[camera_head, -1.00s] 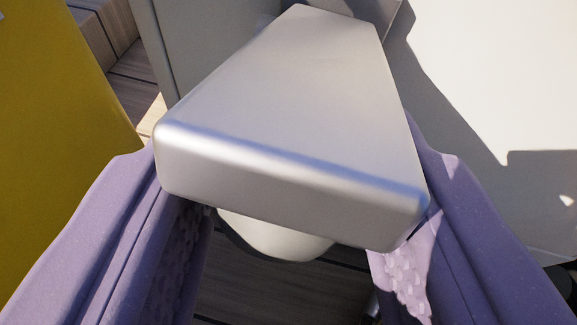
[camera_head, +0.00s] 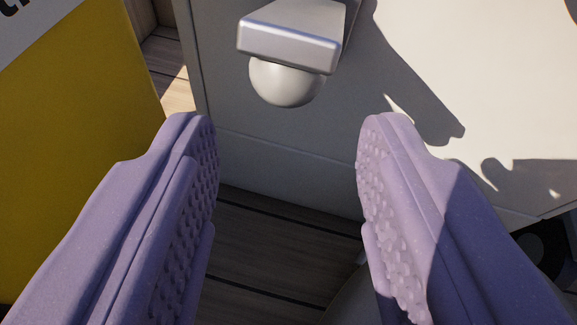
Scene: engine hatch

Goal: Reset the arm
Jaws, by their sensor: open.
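My gripper (camera_head: 287,125) is open and empty, with its two purple, knobbly-padded fingers wide apart on the left and right. Beyond the fingertips, near the top of the view, a silver wedge-shaped handle (camera_head: 290,42) sticks out, with a pale rounded knob (camera_head: 287,82) under it. The handle is in front of a grey panel (camera_head: 240,115) and does not touch either finger. The rest of my arm is not in view.
A yellow board (camera_head: 80,130) with a white strip and dark lettering stands close on the left. A bright white surface with shadows (camera_head: 480,80) fills the right. Dark plank flooring (camera_head: 270,240) shows below between the fingers. A dark round object (camera_head: 540,245) is at the lower right.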

